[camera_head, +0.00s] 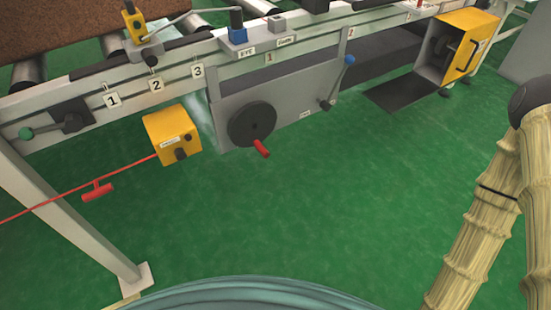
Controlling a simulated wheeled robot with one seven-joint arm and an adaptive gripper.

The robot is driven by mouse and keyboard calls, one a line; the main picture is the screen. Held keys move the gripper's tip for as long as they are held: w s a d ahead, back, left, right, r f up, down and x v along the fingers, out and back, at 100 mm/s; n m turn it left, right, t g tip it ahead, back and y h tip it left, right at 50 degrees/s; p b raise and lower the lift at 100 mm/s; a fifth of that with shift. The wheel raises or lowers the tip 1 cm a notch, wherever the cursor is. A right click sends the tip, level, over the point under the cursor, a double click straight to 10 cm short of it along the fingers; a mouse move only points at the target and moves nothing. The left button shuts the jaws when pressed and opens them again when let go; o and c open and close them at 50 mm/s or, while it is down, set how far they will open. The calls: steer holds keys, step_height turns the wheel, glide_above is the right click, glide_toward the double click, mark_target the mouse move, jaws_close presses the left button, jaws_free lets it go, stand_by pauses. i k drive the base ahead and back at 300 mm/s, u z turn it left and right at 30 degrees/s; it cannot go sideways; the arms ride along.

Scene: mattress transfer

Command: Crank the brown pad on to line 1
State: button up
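The brown pad (60,32) lies on the metal rollers at the top left, partly cut off by the picture edges. The number plates 1 (112,100), 2 (156,85) and 3 (197,71) sit along the front rail below it, in rising order to the right. A dark round crank wheel (250,121) with a red handle (261,148) is mounted on the grey front panel. The handle points down and slightly right. My gripper is not in view. Jointed pale tan links, apparently my arm, show at the right edge, apart from the wheel.
A yellow box (172,135) hangs left of the wheel. A red cord (50,202) with a red pull handle (97,191) runs left from it. A blue-knobbed lever (338,82) stands right of the wheel. A yellow cabinet (470,47) is at upper right. Green floor (330,210) is clear.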

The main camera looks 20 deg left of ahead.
mark_target(253, 123)
steer(key=u, duration=0.15)
steer(key=k, duration=0.55)
steer(key=u, duration=0.55)
